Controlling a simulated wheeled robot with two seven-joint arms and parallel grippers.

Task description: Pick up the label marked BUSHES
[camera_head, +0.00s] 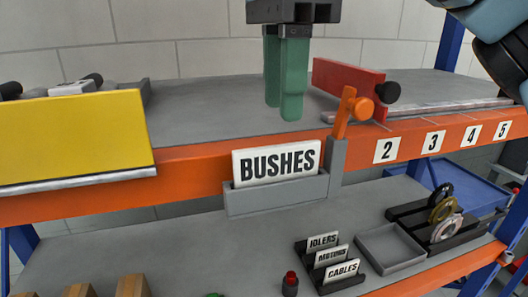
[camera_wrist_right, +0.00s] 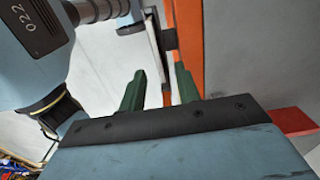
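The white label marked BUSHES (camera_head: 278,162) stands upright in a grey holder (camera_head: 277,196) on the front of the orange shelf beam. Its lower edge is hidden by the holder's front wall. My right gripper (camera_head: 282,112) has green fingers pointing down, above and behind the label in the head view and apart from it. In the right wrist view its two fingers (camera_wrist_right: 160,75) are spread with a gap between them and nothing held. My left gripper is not in view.
A small orange lever (camera_head: 350,110) and a red block (camera_head: 347,84) stand just right of the gripper. A yellow panel (camera_head: 75,138) is at left. Number plates mark the beam (camera_head: 410,148). Smaller labels, including CABLES (camera_head: 342,271), and a grey tray (camera_head: 390,250) sit on the lower shelf.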

